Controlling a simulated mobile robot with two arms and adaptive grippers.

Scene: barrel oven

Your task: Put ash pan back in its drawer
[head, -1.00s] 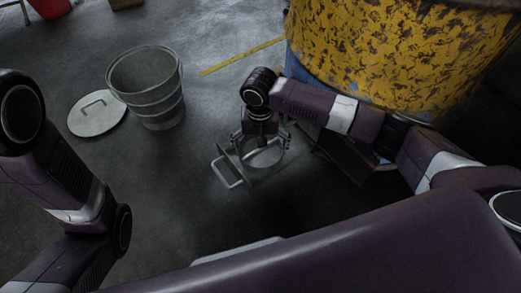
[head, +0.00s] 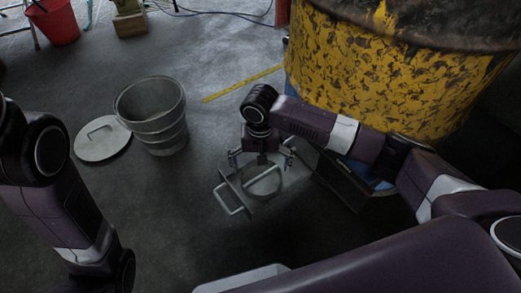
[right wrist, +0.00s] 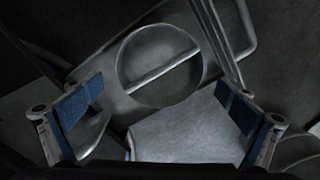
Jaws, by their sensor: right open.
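The ash pan (head: 240,193) is a grey metal pan with a front loop handle and a round hoop on top. It is low by the floor, in front of the barrel oven (head: 385,70). My right gripper (head: 262,157) is open just above it, at its far side. In the right wrist view the pan (right wrist: 205,125) shows between and beyond the spread blue-padded fingers (right wrist: 163,105), which do not grip it. A dark drawer housing (head: 345,182) shows at the barrel's foot, partly behind my right arm. My left gripper is out of view.
A grey metal bucket (head: 152,112) stands left of the pan, its round lid (head: 102,138) on the floor beside it. A red bucket (head: 55,22) and a wooden box (head: 130,23) are at the back. Floor between bucket and pan is clear.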

